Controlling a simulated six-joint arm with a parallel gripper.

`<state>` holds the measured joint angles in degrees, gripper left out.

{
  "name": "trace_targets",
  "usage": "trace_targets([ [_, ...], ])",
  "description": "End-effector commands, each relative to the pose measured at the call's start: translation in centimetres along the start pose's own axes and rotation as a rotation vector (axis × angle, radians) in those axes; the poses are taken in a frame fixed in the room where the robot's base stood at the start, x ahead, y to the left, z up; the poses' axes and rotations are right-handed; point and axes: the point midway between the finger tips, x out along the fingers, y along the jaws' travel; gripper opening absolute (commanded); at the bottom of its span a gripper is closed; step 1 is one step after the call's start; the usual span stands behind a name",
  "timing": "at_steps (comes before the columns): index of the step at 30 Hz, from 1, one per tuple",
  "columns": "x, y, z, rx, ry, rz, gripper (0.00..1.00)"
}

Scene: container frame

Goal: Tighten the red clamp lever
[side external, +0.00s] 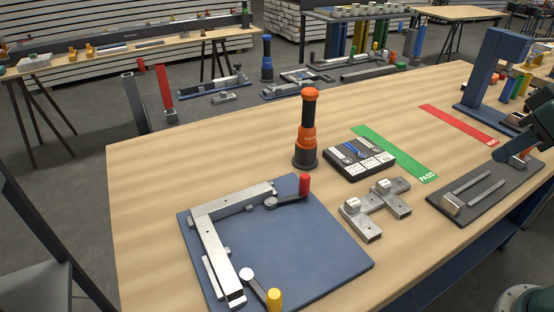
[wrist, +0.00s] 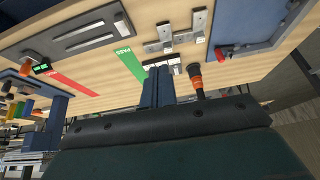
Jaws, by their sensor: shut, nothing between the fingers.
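The red clamp lever (side external: 304,186) stands upright-looking at the end of a dark clamp arm, at the back right of the blue plate (side external: 318,250). In the wrist view the red lever (wrist: 223,52) shows at the upper right, by the edge of the plate (wrist: 243,20). An L-shaped metal frame (side external: 212,240) lies on the plate. A yellow lever (side external: 274,299) belongs to a second clamp at the front. My gripper (side external: 503,154) is at the right edge, far from the red lever, above the dark tray. Its blue fingers (wrist: 158,70) are together and empty.
An orange and black tool (side external: 306,130) stands upright behind the plate. A black box (side external: 359,156), metal brackets (side external: 376,208), a green PASS strip (side external: 400,155) and a dark tray with rods (side external: 490,190) lie between the plate and my gripper. A red strip (side external: 455,122) lies farther back.

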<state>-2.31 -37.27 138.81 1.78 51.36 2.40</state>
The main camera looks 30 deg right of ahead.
Motion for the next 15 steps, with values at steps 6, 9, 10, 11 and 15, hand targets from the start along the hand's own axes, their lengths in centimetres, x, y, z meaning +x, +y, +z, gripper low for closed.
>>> trace_targets([
  [6,0.9,-1.1,-4.6,0.042,-0.032,0.006,0.00],
  [9,1.6,-1.8,-6.8,0.063,-0.045,0.010,0.00],
  [10,1.8,-2.0,-7.4,0.069,-0.049,0.012,0.00],
  [11,2.1,-2.3,-8.0,0.076,-0.053,0.014,0.00],
  [15,3.5,-3.6,-10.9,0.105,-0.069,0.024,0.00],
])
